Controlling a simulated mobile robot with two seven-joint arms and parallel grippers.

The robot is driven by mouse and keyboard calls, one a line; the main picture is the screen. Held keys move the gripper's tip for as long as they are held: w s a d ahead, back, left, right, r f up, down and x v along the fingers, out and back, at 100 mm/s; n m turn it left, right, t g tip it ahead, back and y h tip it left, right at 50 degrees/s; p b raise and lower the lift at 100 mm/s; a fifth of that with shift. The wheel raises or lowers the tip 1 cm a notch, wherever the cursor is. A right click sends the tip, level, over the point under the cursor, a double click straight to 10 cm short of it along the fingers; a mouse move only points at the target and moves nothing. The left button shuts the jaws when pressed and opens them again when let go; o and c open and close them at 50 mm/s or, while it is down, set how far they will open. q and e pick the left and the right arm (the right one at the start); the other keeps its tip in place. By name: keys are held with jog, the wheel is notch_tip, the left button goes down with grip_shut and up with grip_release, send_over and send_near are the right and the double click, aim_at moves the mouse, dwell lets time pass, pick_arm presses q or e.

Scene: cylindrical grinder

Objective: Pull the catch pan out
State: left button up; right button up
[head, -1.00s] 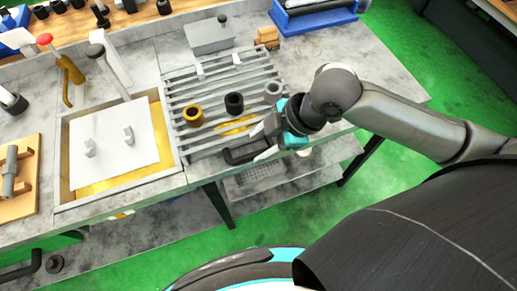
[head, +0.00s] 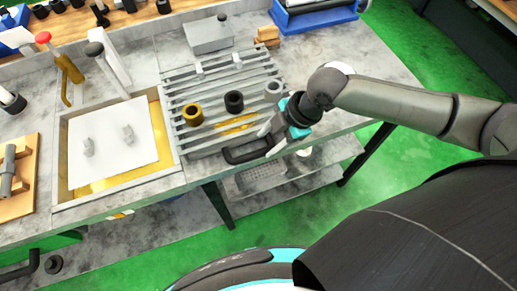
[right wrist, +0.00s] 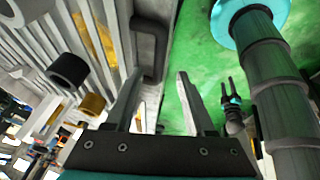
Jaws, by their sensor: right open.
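The catch pan's black bar handle (head: 246,154) sticks out at the front edge of the bench, below the slatted rack. The pan body is mostly hidden under the slats; a yellow surface (head: 238,125) shows between them. My right gripper (head: 270,140) is open and empty, at the right end of the handle. In the right wrist view the handle (right wrist: 152,50) lies ahead of the right fingertips (right wrist: 158,75), nearer the left finger; I cannot tell whether they touch. A small dark gripper with a teal band, apparently my left one (right wrist: 231,90), shows there too; its jaw state is unclear.
Brass (head: 193,115), black (head: 234,102) and grey (head: 273,90) rings stand on the slatted rack (head: 215,72). A tray with a white plate (head: 112,143) is to the left. A lower shelf (head: 290,178) lies under the bench. Green floor in front is open.

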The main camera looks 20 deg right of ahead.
aim_at(256, 153)
jog(key=x, duration=0.6)
jog(key=shift+a+f, duration=0.1)
grip_shut()
dwell(0.3)
dwell(1.0)
